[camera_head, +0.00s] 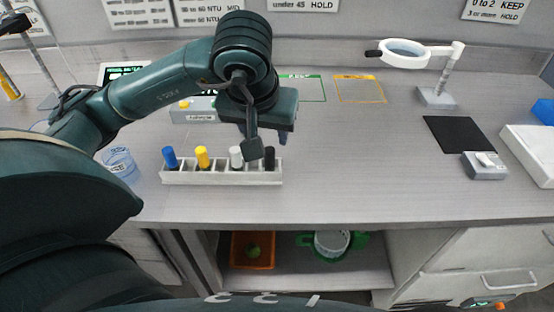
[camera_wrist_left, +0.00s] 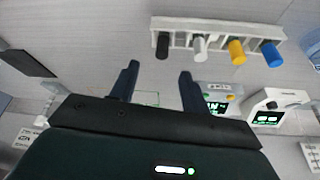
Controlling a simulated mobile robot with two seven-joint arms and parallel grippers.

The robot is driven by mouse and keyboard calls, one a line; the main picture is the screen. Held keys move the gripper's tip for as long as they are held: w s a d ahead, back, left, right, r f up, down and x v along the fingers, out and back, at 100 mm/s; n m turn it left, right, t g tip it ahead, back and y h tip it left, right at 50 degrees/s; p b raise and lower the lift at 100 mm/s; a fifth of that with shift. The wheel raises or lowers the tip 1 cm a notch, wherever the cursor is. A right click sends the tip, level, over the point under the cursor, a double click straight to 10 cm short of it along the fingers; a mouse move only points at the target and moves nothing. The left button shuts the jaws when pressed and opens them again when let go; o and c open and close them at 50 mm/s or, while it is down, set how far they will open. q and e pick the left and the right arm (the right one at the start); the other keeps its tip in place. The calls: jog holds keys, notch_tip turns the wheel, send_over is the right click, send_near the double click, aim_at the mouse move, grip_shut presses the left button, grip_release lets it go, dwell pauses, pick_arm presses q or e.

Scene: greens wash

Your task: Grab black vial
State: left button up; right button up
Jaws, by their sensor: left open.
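The black vial (camera_head: 269,158) stands in the rightmost part of a white rack (camera_head: 222,178) on the bench. Blue (camera_head: 170,157), yellow (camera_head: 202,157) and white (camera_head: 236,157) vials stand to its left in the same rack. My left gripper (camera_head: 262,138) hangs over the bench close to the rack's right end, just behind the black vial in the head view. In the left wrist view the gripper (camera_wrist_left: 160,72) is open and empty. There the black vial (camera_wrist_left: 162,46) shows beyond the fingertips, about in line with the gap, apart from the fingers. My right gripper is not in view.
A clear beaker (camera_head: 120,164) stands left of the rack. A ring magnifier on a stand (camera_head: 437,95), a black mat (camera_head: 458,134) and a small grey device (camera_head: 485,166) are on the right. The bench between rack and mat is clear.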

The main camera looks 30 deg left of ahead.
aim_at(269, 151)
pick_arm(q)
jog(key=x, duration=0.5)
jog(key=shift+a+p+x, duration=0.2)
jog(key=shift+p+x, duration=0.2)
jog(key=shift+x, duration=1)
jog(key=shift+a+p+x, duration=0.15)
jog(key=shift+p+x, duration=0.2)
jog(key=shift+x, duration=1)
jog(key=shift+w+r, duration=0.15)
jog(key=shift+c, duration=0.5)
grip_shut()
jog(key=shift+r, duration=0.15)
